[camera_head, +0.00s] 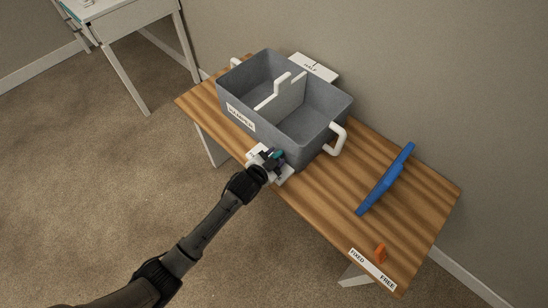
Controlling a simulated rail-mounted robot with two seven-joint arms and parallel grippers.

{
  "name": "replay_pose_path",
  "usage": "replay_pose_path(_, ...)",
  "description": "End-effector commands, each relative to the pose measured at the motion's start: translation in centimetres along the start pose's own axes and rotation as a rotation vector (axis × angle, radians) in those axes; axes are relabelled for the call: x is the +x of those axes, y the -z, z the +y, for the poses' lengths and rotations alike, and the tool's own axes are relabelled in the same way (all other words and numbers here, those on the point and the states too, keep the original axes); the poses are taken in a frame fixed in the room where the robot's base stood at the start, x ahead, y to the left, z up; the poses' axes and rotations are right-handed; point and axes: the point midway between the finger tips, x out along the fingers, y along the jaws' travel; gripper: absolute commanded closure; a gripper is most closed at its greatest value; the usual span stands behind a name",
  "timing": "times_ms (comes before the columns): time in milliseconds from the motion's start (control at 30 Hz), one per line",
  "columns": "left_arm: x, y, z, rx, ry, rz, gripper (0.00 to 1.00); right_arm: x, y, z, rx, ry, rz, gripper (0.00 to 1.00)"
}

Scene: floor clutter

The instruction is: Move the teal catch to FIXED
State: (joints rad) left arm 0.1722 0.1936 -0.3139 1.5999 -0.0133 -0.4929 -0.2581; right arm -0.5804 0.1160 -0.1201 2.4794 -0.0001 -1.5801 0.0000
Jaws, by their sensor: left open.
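The teal catch (279,154) is a small teal piece at the front edge of the wooden table, just in front of the grey bin. My left gripper (269,159) is right at it, open, and covers part of it. I cannot tell whether the fingers touch it or which position it stands in. A white plate (287,174) shows partly beside the gripper; no lettering on it can be read. My right gripper is not in view.
The grey bin (228,93) with white handles and a divider stands on the wooden table (424,205). A blue panel (386,180) stands right of it. An orange catch (380,252) sits by a FIXED/FREE label (372,269). A white table (128,17) stands upper left.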

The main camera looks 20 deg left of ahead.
Motion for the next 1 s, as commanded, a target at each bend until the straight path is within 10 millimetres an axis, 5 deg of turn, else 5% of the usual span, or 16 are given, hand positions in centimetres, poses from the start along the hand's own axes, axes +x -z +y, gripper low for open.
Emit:
replay_pose_path(100, -0.01, 0.01, 0.01, 0.000, 0.000, 0.000, 0.59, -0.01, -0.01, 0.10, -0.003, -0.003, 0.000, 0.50)
replay_pose_path(533, -0.02, -0.01, 0.03, 0.000, 0.000, 0.000, 1.00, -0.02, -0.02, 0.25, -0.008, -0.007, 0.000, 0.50)
replay_pose_path(1000, -0.43, -0.24, -0.69, -0.020, 0.002, -0.007, 1.00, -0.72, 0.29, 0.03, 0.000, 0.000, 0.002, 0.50)
